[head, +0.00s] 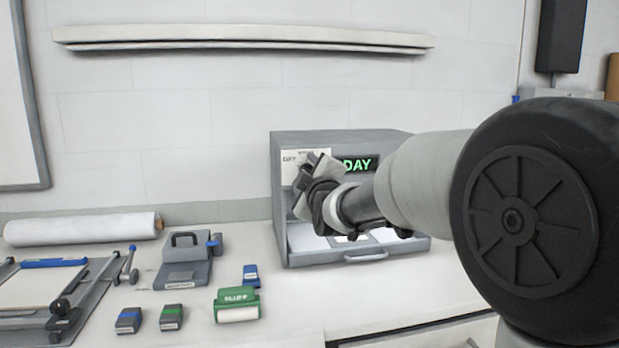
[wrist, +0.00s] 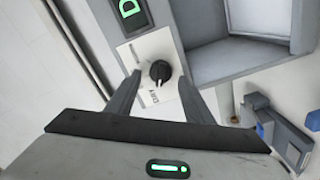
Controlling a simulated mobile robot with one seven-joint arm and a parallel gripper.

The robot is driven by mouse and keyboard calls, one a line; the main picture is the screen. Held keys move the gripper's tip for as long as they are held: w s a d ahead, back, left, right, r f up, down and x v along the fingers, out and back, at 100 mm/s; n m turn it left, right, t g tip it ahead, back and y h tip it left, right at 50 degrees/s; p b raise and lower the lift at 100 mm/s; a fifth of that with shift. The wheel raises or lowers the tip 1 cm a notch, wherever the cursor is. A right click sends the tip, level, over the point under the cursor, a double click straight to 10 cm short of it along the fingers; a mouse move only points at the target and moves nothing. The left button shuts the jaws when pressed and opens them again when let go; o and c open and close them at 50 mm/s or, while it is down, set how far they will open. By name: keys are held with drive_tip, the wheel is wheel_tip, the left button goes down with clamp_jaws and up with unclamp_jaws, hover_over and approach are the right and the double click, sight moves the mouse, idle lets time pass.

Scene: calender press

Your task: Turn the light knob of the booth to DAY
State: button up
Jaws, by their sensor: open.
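In the wrist view the display (wrist: 132,12) shows only a green D. In the head view my gripper (head: 308,178) is at the booth's front left and hides the knob.
The booth's drawer handle (head: 366,256) is at its lower front. A green roller tool (head: 237,304), small blue and green blocks and a grey device (head: 184,262) stand to the left. A white roll (head: 80,228) lies behind a press. Counter is clear before the booth.

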drive_tip(key=v, duration=1.7)
drive_tip(key=shift+s, duration=0.2)
drive_tip(key=shift+d+r, duration=0.1)
drive_tip(key=s+d+f+m+g+h, duration=0.3)
drive_tip(key=s+d+f+m+g, duration=0.4)
drive_tip(key=s, duration=0.4)
drive_tip(key=s+d+f+m+g+h, duration=0.2)
drive_tip(key=s+d+f+m+g, duration=0.2)
drive_tip(key=s+d+f+m, duration=0.65)
wheel_tip(320, 180, up, 23)
drive_tip(key=s+a+n+p, duration=0.2)
drive_tip(key=p, duration=2.1)
drive_tip(key=shift+s+g, duration=0.35)
drive_tip(key=shift+g, duration=0.05)
